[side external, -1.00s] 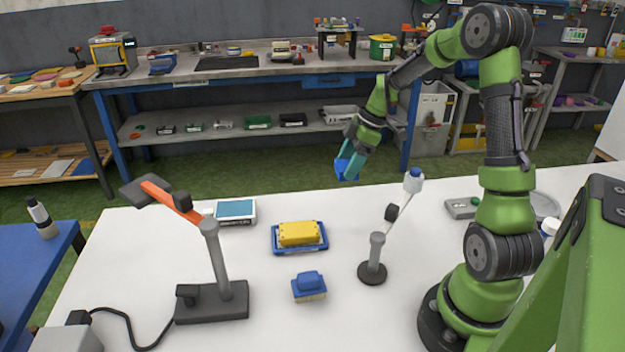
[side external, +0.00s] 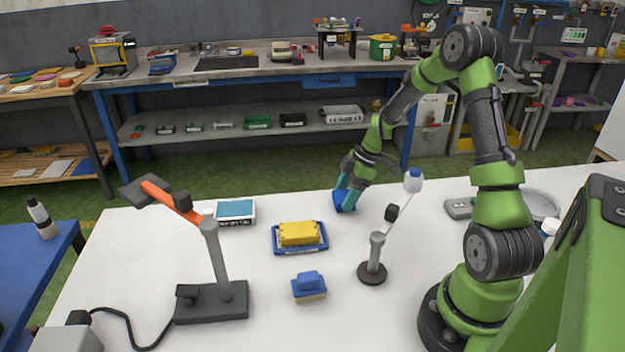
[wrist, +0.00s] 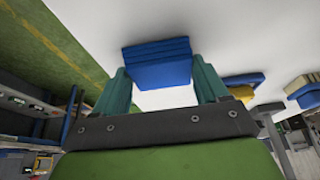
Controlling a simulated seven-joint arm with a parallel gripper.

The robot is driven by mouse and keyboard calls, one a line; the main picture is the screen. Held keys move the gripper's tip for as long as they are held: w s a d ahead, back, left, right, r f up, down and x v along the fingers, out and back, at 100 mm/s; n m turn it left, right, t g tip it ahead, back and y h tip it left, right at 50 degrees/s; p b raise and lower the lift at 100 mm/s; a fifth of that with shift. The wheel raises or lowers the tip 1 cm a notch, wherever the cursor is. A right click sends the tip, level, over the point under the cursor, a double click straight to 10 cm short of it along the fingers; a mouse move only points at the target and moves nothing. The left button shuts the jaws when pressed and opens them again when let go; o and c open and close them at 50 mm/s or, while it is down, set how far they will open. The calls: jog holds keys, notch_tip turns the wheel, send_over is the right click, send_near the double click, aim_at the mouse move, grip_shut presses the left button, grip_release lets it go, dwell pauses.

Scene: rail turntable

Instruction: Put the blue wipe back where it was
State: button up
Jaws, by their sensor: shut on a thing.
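The blue wipe (side external: 344,201) is a folded blue block at the far edge of the white table in the side view. My gripper (side external: 346,192) is shut on it, with teal fingers on both sides. In the wrist view the wipe (wrist: 157,63) sits between the two fingers of my gripper (wrist: 160,85). The wipe is at or just above the table top; I cannot tell whether it touches.
A yellow sponge (side external: 299,233) lies in a blue tray (side external: 289,250) left of the wipe. A blue-handled brush (side external: 309,286), a small stand (side external: 373,270), a lamp-like stand (side external: 217,265) and a blue-screen device (side external: 235,211) stand nearby. The table around the wipe is clear.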

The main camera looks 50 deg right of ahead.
jog(key=shift+f, duration=0.15)
jog(key=o, duration=1)
jog(key=v, duration=1.2)
jog(key=s+a+r+m+t+h, duration=0.1)
jog(key=a+r+m, duration=0.2)
jog(key=a+r, duration=0.3)
jog(key=s+a+r+m+h, duration=0.1)
jog(key=a+r+m, duration=0.15)
jog(key=a, duration=0.65)
jog(key=s+a+r+m+t, duration=0.1)
jog(key=s+a+m, duration=0.1)
jog(key=s+a, duration=0.1)
jog(key=s+a+r+m+t, duration=0.1)
jog(key=s+a+m, duration=0.2)
jog(key=a, duration=0.1)
jog(key=s+a+r+m+t, duration=0.1)
jog(key=s+a+r+m, duration=0.1)
jog(key=s+a, duration=0.1)
jog(key=shift+a+m+y, duration=0.25)
jog(key=shift+a+y, duration=0.15)
jog(key=shift+a, duration=0.1)
